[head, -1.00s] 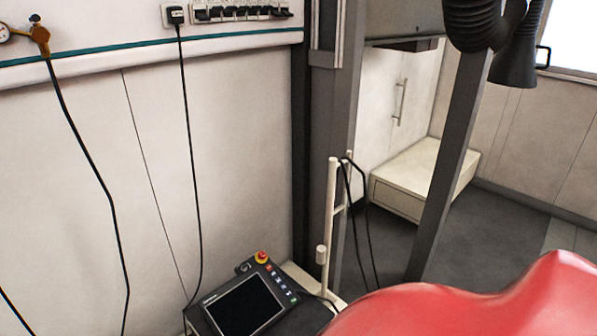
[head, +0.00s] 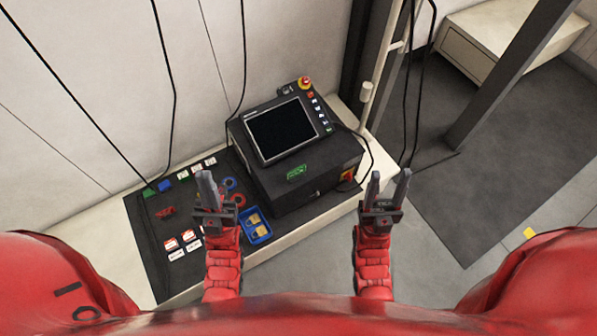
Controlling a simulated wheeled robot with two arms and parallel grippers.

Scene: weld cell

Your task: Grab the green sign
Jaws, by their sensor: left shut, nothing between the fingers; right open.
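A small green piece with dark markings (head: 297,171) shows on the front of the black controller box in the head view; it may be the green sign. Another small green item (head: 149,192) lies on the far left of the black mat. Which is the sign I cannot tell for sure. My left gripper (head: 208,182) is shut and empty, above the mat and left of the box. My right gripper (head: 389,178) is open and empty, right of the box. Neither gripper touches either green item.
The black box carries a screen (head: 281,131) and a red emergency button (head: 305,82). The mat (head: 150,262) holds several cards, red and blue rings, and a blue tray (head: 257,233) with padlocks. A post (head: 510,75) and hanging cables stand right.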

